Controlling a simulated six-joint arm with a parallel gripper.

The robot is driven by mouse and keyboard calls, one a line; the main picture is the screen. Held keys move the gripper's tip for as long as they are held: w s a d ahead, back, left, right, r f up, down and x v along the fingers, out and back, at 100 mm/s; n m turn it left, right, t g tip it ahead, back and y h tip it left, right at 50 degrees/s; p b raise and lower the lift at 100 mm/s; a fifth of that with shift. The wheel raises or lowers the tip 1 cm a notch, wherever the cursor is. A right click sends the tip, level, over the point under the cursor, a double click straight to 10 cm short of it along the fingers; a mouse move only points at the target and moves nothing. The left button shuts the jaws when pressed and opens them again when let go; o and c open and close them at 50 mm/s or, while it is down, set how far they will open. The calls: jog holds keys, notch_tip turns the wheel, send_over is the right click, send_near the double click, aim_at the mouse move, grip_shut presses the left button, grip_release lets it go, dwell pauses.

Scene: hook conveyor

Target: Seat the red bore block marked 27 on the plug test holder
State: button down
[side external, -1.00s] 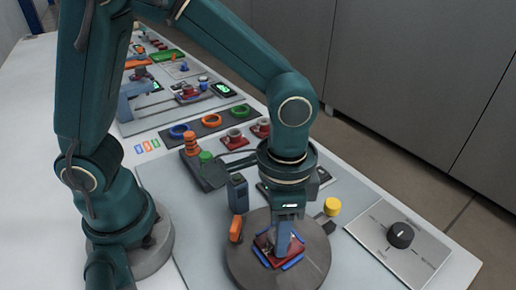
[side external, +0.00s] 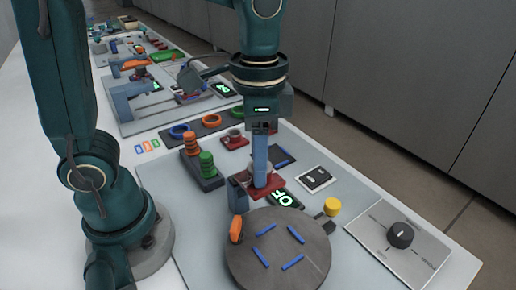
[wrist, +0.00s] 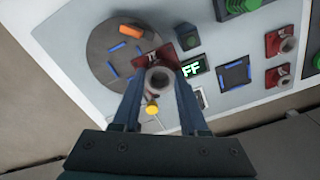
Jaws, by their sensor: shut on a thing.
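My gripper (side external: 262,170) is shut on a red block (side external: 266,186) with a grey round bore. It holds the block above the bench, behind the grey turntable disc. In the wrist view the red block (wrist: 148,59) and its bore (wrist: 159,80) sit between the fingers (wrist: 158,95). A pale mark on the block is too small to read. A dark square plate (wrist: 235,75) with blue edge strips lies to the right of the block in the wrist view; it may be the plug test holder, but I cannot tell. It is partly visible in the side view (side external: 284,156).
A lit display (side external: 288,200) lies near the block. Other red blocks (wrist: 281,42) (wrist: 277,76) stand further right.

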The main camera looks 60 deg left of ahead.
jog(key=w+a+r+m, duration=0.1)
jog(key=w+a+r, duration=0.1)
jog(key=w+a, duration=0.7)
jog(key=shift+n, duration=0.5)
jog(key=shift+w+a+f, duration=0.8)
jog(key=shift+a+f, duration=0.1)
jog(key=shift+f, duration=1.1)
jog(key=shift+w+a+f, duration=0.85)
jog(key=shift+a+f, duration=0.1)
jog(key=shift+f, duration=1.05)
jog(key=shift+w+a+f, duration=0.8)
jog(key=shift+a+f, duration=0.1)
jog(key=shift+f, duration=1.1)
jog(key=shift+f, duration=0.65)
jog(key=shift+c, duration=1.8)
grip_release()
